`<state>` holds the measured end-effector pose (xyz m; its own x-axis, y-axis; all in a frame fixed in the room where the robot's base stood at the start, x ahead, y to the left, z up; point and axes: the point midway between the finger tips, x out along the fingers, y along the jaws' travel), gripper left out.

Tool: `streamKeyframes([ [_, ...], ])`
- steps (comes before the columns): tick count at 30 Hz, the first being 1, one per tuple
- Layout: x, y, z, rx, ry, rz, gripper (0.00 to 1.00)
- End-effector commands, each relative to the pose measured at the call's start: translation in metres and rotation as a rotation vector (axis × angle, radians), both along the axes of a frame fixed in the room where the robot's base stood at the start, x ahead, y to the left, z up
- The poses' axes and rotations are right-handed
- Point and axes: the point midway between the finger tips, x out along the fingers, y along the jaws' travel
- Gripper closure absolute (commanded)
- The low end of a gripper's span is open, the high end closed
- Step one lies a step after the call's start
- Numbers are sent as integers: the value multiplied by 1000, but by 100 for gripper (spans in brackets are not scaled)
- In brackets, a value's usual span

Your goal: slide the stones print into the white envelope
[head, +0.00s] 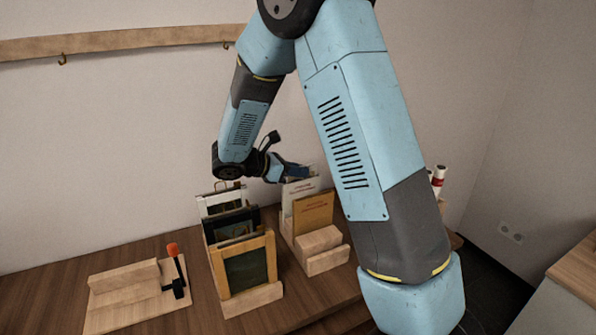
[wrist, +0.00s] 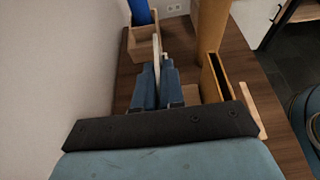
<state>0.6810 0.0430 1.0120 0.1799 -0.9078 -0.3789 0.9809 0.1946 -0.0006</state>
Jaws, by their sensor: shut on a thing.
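The white envelope (head: 299,186) stands upright at the back of a wooden rack, partly behind a brown-gold envelope (head: 313,214). My gripper (head: 294,172) is over the back of that rack, at the white envelope's top. In the wrist view my gripper (wrist: 157,86) is shut on a thin pale sheet (wrist: 157,50), seen edge-on between the blue fingers. Its face is hidden, so I cannot tell whether it is the stones print. How it sits relative to the white envelope's mouth is also unclear. The brown envelope (wrist: 217,76) is right of my fingers with a dark open top.
A left rack holds several framed pictures, the front one wood-framed (head: 248,268). A wooden block fixture (head: 130,285) with an orange-handled tool (head: 174,260) lies further left. A wooden box (wrist: 143,50) with a blue roll (wrist: 141,12) stands beyond my fingers. Bare table (head: 190,310) shows in front.

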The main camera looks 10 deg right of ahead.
Motion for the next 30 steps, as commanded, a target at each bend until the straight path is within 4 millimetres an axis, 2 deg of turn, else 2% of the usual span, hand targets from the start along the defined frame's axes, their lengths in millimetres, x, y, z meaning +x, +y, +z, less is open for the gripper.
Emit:
streamKeyframes([
  [1, 0, 0, 0, 0, 0, 0, 100],
  [2, 0, 0, 0, 0, 0, 0, 89],
  [3, 0, 0, 0, 0, 0, 0, 86],
  [11, 0, 0, 0, 0, 0, 0, 62],
  [18, 0, 1, 0, 0, 0, 0, 62],
  [22, -1, 7, 3, 0, 0, 1, 62],
  [26, -4, 24, 10, 1, -2, 2, 62],
  [30, -9, 49, 20, 0, -2, 2, 62],
])
